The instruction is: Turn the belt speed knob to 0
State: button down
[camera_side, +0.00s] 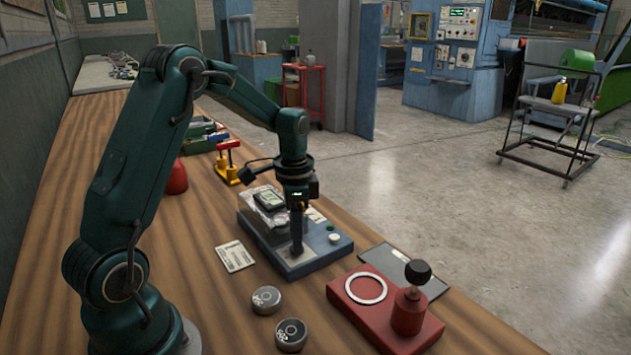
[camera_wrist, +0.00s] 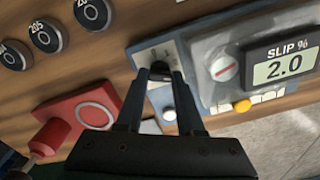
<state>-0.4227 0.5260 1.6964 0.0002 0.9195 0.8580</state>
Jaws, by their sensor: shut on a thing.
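The tester, a blue-grey box (camera_side: 318,258), stands on the bench under my wrist in the side view. The black belt speed knob (camera_wrist: 161,68) sits on a pale dial plate (camera_wrist: 146,55) in the wrist view. My gripper (camera_wrist: 163,76) points down at it, with its two dark fingers shut on the knob from both sides. The knob's pointer and most scale marks are too small or covered to read. In the side view my gripper (camera_side: 297,248) hides the knob. The tester's display (camera_wrist: 284,64) reads SLIP % 2.0.
A red fixture (camera_side: 345,300) with a pale ring and black-topped post stands at front right. Round weights (camera_side: 266,300) and a printed card (camera_side: 236,257) lie nearby. A yellow-and-red clamp (camera_side: 228,168) stands behind.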

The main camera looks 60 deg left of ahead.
jog(key=n, duration=2.2)
jog(key=shift+n, duration=0.4)
jog(key=c, duration=0.5)
grip_release()
jog(key=shift+r, duration=0.15)
jog(key=shift+r, duration=2.45)
